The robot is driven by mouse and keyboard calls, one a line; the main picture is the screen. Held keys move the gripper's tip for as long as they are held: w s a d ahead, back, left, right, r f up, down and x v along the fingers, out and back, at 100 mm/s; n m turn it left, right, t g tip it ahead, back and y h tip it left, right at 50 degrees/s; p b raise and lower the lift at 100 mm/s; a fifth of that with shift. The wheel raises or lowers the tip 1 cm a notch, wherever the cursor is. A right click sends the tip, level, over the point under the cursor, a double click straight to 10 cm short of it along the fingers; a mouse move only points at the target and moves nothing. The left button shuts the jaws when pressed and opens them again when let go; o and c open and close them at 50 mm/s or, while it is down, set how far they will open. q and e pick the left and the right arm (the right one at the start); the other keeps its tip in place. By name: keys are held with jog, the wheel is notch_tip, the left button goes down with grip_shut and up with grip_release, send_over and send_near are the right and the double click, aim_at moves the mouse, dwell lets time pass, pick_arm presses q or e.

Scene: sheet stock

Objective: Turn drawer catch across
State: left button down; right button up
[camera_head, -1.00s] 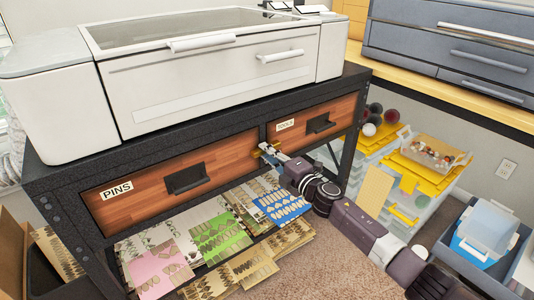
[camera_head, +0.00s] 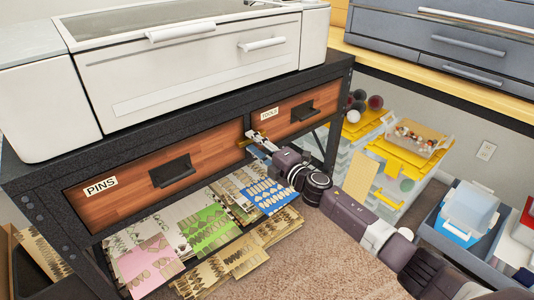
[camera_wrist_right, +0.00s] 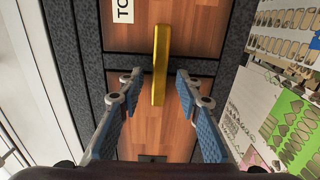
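The catch is a long brass-yellow bar (camera_wrist_right: 160,65) in the right wrist view. It lies across the dark post between the two drawers and overlaps both wooden fronts. In the head view it is small and mostly hidden at my right gripper. The right gripper (camera_head: 255,137) is at that post; in the wrist view its fingers (camera_wrist_right: 159,74) are open, one on each side of the bar's lower part, with gaps to it. The PINS drawer (camera_head: 130,190) and the TOOLS drawer (camera_head: 294,127) both look shut. My left gripper is not in view.
A white machine (camera_head: 190,70) stands on the black bench frame (camera_head: 215,118). Patterned sheets (camera_head: 210,228) lie on the shelf below the drawers. Clear bins with yellow lids (camera_head: 400,165) and a grey crate (camera_head: 458,230) stand at the right.

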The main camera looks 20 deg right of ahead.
jog(key=v, duration=1)
jog(key=shift+s, duration=0.4)
jog(key=shift+d, duration=0.15)
